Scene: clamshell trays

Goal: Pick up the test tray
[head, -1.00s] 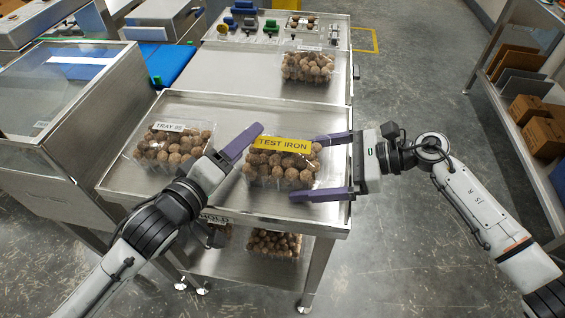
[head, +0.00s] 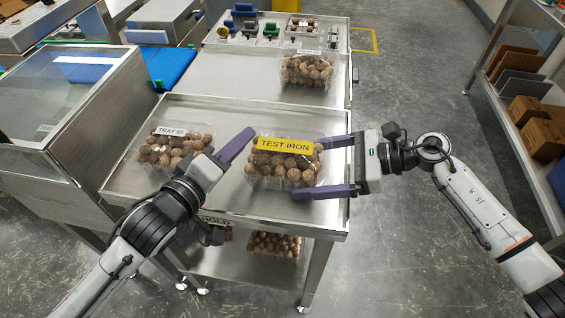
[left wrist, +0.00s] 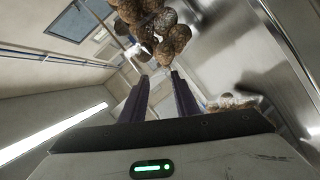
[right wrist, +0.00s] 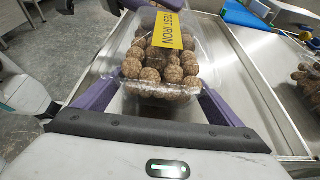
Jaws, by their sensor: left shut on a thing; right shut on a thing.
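The test tray (head: 284,172) is a clear clamshell of round brown produce with a yellow "TEST IRON" label. It is at the front right of the steel table. My right gripper (head: 308,168) is shut on it from the right, one finger along each side. The right wrist view shows the tray (right wrist: 160,85) between its purple fingers (right wrist: 158,105). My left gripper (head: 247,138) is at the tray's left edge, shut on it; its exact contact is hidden. In the left wrist view, its fingers (left wrist: 160,80) are close together below brown produce.
Another clamshell labelled as a tray (head: 172,150) lies left on the same table (head: 215,110). A third clamshell (head: 307,70) sits at the back right. More produce (head: 275,245) is on the lower shelf. A rack with cardboard boxes (head: 540,130) stands right.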

